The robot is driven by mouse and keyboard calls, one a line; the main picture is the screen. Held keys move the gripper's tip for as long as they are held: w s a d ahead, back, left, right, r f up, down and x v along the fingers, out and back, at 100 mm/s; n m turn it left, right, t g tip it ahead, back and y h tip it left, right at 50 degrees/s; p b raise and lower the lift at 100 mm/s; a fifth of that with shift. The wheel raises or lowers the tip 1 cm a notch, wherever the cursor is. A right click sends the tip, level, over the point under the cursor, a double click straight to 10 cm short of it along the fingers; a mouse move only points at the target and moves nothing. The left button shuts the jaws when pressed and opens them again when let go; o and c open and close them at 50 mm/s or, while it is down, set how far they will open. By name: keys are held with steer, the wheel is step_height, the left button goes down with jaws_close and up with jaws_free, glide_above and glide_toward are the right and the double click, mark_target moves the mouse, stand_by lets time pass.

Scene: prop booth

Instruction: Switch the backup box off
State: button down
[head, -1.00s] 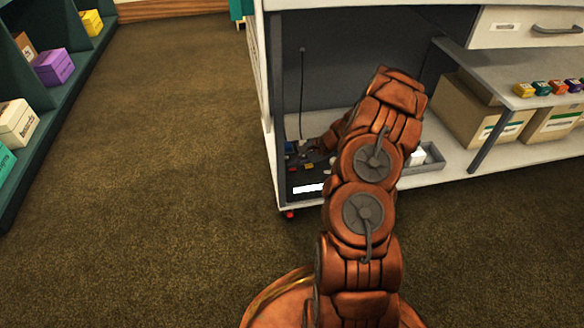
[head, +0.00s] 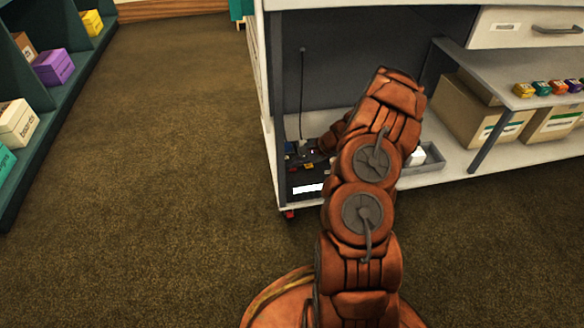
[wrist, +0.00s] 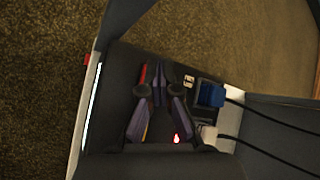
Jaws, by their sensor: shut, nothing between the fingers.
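The backup box (wrist: 120,95) is a dark, low box with a white strip on its front. It sits on the lower shelf in the head view (head: 291,181), partly hidden by my arm. In the wrist view a blue plug (wrist: 210,95) and a white plug (wrist: 208,132), both with black cords, are at its right side. A small red light (wrist: 177,139) glows beside my fingers, and a red strip (wrist: 142,75) shows near the tips. My gripper (wrist: 159,80) is shut and empty over the box's top; I cannot tell whether it touches.
A grey tray (head: 430,163) and cardboard boxes (head: 482,110) stand to the right. One cord (head: 302,95) runs up the back wall. Open carpet (head: 170,180) lies to the left.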

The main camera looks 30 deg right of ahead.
mark_target(295, 169)
steer(key=shift+f, duration=0.3)
steer(key=shift+r+p, duration=0.35)
steer(key=shift+p, duration=0.05)
steer(key=shift+r, duration=0.15)
stand_by(0.3)
steer(key=shift+r+p, duration=2.1)
steer(key=shift+r, duration=0.85)
steer(key=shift+f, duration=0.1)
